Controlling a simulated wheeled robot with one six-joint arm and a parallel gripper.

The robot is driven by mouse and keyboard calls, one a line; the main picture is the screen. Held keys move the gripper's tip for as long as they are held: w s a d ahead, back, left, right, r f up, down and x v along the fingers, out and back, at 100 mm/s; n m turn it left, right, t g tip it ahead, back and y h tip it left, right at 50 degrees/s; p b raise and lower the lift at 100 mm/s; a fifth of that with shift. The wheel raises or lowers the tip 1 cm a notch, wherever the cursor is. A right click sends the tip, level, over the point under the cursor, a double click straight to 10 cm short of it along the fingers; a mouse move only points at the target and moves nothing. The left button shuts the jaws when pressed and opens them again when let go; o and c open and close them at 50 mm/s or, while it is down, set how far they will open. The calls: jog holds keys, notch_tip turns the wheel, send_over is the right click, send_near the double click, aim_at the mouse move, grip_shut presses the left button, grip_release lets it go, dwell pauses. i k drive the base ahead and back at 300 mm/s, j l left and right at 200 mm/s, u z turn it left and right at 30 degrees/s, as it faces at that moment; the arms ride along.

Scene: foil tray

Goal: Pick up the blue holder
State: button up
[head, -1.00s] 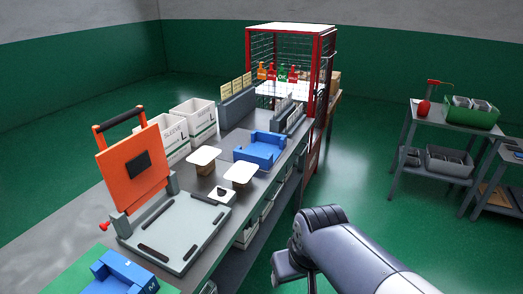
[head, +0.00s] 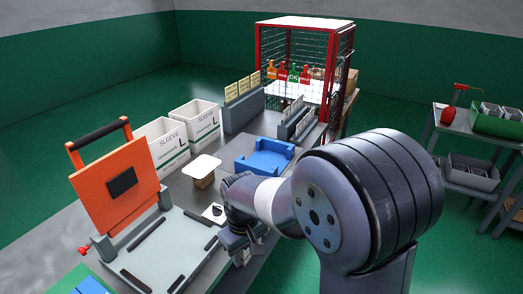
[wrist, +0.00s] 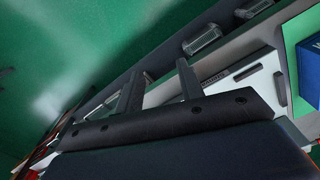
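A blue holder (head: 266,157) with raised sides stands on the workbench in the middle of the head view, beyond my arm. Another blue piece (head: 92,286) is cut off at the bottom left of the head view. A blue block with white marking (wrist: 312,70) shows at the right edge of the wrist view; which of the two it is I cannot tell. My gripper (head: 243,243) is over the bench's right edge, nearer than the middle holder and apart from it. In the wrist view, the gripper's two fingers (wrist: 160,68) stand apart with nothing between them.
An orange hinged panel (head: 120,185) stands over a grey base (head: 165,250) at left. White sleeve boxes (head: 199,122), a white-topped block (head: 202,167) and a grey card rack (head: 298,122) crowd the bench. A red-framed cage (head: 300,60) stands behind.

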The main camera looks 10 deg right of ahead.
aim_at(270, 156)
jog(key=i+l+u, duration=0.1)
jog(key=i+l, duration=0.2)
jog(key=i+l+u, duration=0.15)
jog(key=i+l, duration=0.25)
jog(key=i+l+u, duration=0.1)
jog(key=i+l, duration=0.3)
jog(key=i+l+u, duration=0.15)
jog(key=i+l, duration=0.25)
jog(key=i+l+u, duration=0.1)
jog(key=i+l, duration=0.25)
jog(key=l, duration=0.15)
jog(key=i+l+u, duration=0.15)
jog(key=i+l, duration=0.15)
jog(key=l, duration=0.2)
